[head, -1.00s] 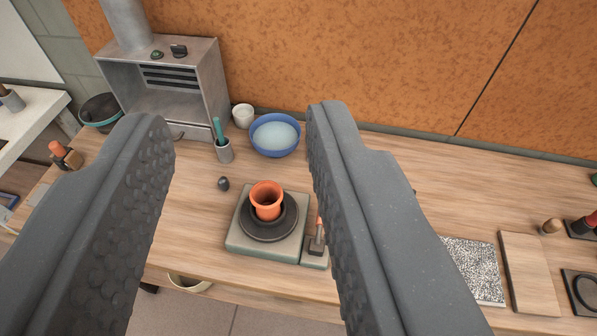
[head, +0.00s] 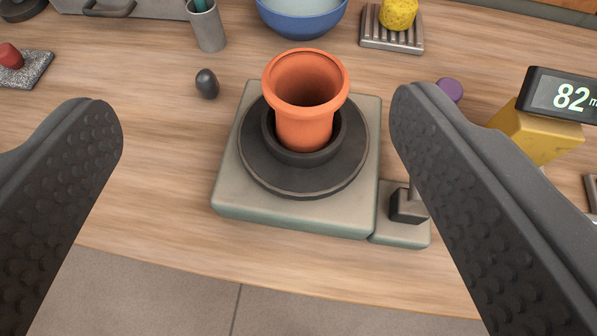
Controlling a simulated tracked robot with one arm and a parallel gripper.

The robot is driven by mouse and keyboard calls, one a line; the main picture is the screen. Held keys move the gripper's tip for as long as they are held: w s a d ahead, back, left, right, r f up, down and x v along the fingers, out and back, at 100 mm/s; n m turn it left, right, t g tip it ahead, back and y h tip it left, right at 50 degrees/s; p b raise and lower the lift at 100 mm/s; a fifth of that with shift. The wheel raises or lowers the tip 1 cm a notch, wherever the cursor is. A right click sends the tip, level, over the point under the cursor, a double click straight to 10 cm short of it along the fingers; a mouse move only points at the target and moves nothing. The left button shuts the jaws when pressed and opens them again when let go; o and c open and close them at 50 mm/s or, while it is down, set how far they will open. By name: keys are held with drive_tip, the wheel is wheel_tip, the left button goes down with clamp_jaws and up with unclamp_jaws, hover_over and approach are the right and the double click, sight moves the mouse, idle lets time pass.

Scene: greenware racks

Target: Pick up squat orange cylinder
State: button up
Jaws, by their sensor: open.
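The orange cylinder (head: 303,125) is a short hollow pot with a flared rim. It stands upright in a dark ring-shaped holder (head: 336,149) on a round dark disc (head: 262,165). The disc sits on a square grey-green base (head: 290,218). My gripper (head: 252,105) is open and empty. Its fingers stand wide apart, one to the left and one to the right of the base, and neither appears to touch the pot. The pot's lower end is hidden inside the holder.
A small block with a lever (head: 405,205) adjoins the base, partly behind my right finger. A dark egg-shaped piece (head: 207,83) lies left. A blue bowl (head: 302,22), a grey cup (head: 208,28) and a yellow sponge (head: 397,14) on a rack stand behind. A yellow display stand (head: 535,135) is right.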

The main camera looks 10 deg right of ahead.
drive_tip(key=h, duration=0.1)
approach(299, 124)
drive_tip(key=b+x, duration=0.1)
drive_tip(key=x, duration=0.7)
drive_tip(key=shift+d+b+x, duration=0.15)
drive_tip(key=shift+b+x, duration=0.2)
drive_tip(key=shift+x, duration=1)
drive_tip(key=shift+d+b+x, duration=0.1)
drive_tip(key=shift+b+x, duration=0.25)
drive_tip(key=shift+x, duration=0.95)
drive_tip(key=shift+r, duration=0.1)
drive_tip(key=c, duration=1.1)
